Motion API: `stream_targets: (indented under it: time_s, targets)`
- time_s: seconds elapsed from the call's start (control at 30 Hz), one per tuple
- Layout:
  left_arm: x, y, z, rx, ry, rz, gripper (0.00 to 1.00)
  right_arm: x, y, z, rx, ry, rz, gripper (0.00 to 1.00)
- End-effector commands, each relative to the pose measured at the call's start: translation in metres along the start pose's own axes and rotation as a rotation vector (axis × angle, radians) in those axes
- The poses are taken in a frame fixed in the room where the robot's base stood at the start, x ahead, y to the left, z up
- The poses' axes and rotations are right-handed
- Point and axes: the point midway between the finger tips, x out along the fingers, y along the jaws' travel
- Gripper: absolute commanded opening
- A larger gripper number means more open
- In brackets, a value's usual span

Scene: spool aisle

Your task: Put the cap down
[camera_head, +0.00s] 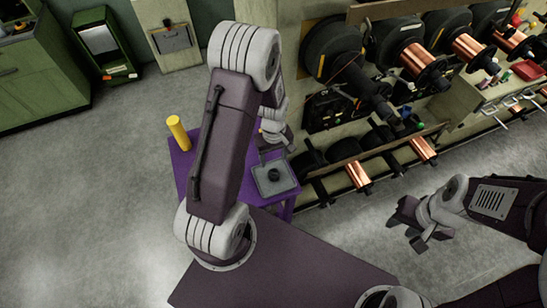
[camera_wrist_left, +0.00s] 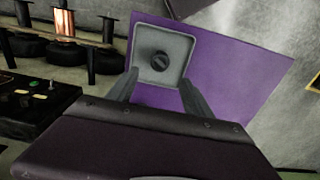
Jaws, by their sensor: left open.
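The black round cap (camera_head: 274,175) sits in the grey square tray (camera_head: 262,187) on the purple table (camera_head: 183,170). In the left wrist view the cap (camera_wrist_left: 159,62) is near the middle of the tray (camera_wrist_left: 182,45), with bare tray floor around it. My left gripper (camera_wrist_left: 158,93) is open and empty. Its two fingers are apart, at the near side of the tray and clear of the cap. In the head view my left arm hides much of the table and most of that gripper. My right gripper (camera_head: 408,231) is open and empty over the floor at the right.
A yellow cylinder (camera_head: 178,133) stands at the table's far left corner. Racks with black and copper spools (camera_head: 425,67) line the right side behind the table. Green cabinets (camera_head: 40,70) stand at the back left. The grey floor (camera_head: 90,190) at left is clear.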

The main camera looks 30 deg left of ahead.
Motion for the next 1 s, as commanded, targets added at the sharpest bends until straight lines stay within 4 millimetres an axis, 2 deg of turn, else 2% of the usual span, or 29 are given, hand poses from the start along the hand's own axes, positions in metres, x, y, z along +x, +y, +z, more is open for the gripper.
stream_targets:
  time_s: [0.17, 0.23, 0.4, 0.53, 0.67, 0.87, 0.93, 1.0]
  targets:
    - [-0.006, 0.000, 0.001, 0.006, 0.000, 0.000, 0.59, 0.001, 0.000, 0.000, 0.000, 0.000, 0.000, 0.36]
    - [-0.019, 0.000, 0.007, 0.074, 0.009, 0.009, 0.59, 0.000, 0.000, 0.000, 0.000, 0.000, 0.000, 0.36]
    - [-0.078, -0.011, 0.053, 0.485, 0.053, 0.045, 0.59, 0.000, 0.000, 0.000, 0.000, 0.000, 0.000, 0.36]
    - [-0.101, -0.026, 0.084, 0.741, 0.079, 0.058, 0.59, 0.001, 0.000, 0.000, 0.000, 0.000, 0.000, 0.36]
    - [-0.108, -0.033, 0.094, 0.840, 0.088, 0.062, 0.59, 0.001, 0.000, 0.000, 0.000, 0.000, 0.000, 0.36]
    - [-0.108, -0.033, 0.094, 0.842, 0.087, 0.061, 0.59, 0.001, 0.000, 0.000, 0.000, 0.000, 0.000, 0.36]
    - [-0.103, -0.033, 0.094, 0.842, 0.087, 0.061, 0.59, 0.005, 0.000, 0.000, 0.000, 0.000, 0.000, 0.36]
    - [-0.088, -0.033, 0.094, 0.841, 0.088, 0.061, 0.59, 0.019, 0.000, 0.002, 0.000, 0.000, 0.000, 0.36]
